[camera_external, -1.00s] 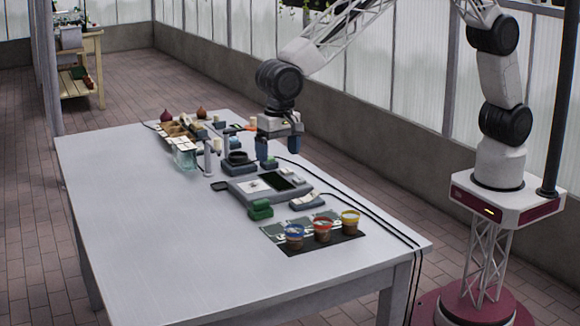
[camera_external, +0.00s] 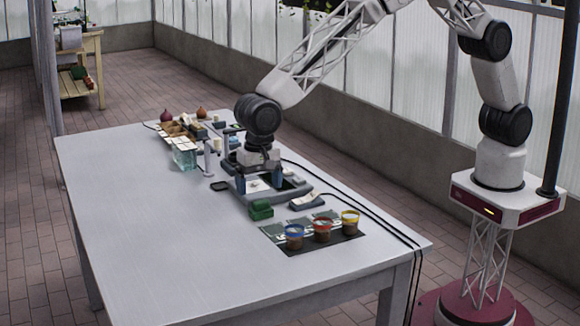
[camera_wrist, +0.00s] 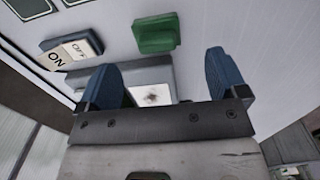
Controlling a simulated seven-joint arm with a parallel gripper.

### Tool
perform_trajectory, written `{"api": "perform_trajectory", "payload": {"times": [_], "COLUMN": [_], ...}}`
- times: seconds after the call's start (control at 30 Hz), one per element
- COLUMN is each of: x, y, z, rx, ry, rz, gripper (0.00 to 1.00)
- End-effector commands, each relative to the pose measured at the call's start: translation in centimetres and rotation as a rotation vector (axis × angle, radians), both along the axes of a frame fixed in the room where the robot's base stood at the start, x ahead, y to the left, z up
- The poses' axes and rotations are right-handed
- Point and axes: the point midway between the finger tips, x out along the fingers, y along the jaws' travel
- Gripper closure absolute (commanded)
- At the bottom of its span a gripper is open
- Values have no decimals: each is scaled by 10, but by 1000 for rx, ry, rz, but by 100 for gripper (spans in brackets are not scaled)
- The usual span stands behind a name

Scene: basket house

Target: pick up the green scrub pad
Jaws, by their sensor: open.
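The green scrub pad (camera_external: 261,210) lies on the white table, near its middle, at the front left of a grey device. In the wrist view the green pad (camera_wrist: 157,34) shows beyond my fingertips, between the two fingers and apart from them. My gripper (camera_external: 260,184) has blue fingers pointing down and hangs over the grey device, a little behind the pad. In the wrist view my gripper (camera_wrist: 165,75) is open, with nothing between the fingers.
An ON/OFF switch block (camera_wrist: 72,50) lies beside the pad. The grey device (camera_external: 300,184) is under my gripper. Three cups with blue, red and yellow rims (camera_external: 322,230) stand on a dark mat. A glass container (camera_external: 184,154) stands farther back. The table's left side is clear.

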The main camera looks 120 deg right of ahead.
Motion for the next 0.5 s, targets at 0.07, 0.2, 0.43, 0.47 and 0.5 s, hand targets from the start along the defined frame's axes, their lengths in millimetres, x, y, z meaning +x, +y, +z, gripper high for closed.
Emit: {"api": "perform_trajectory", "payload": {"times": [0.07,0.2,0.43,0.47,0.5], "x": [0,0,0,0,0], "y": [0,0,0,0,0], "z": [-8,-17,-19,-19,-19], "rx": [0,0,0,0,0], "ry": [2,1,0,0,1], "rz": [0,0,0,0,0], "gripper": [8,8,8,8,8]}}
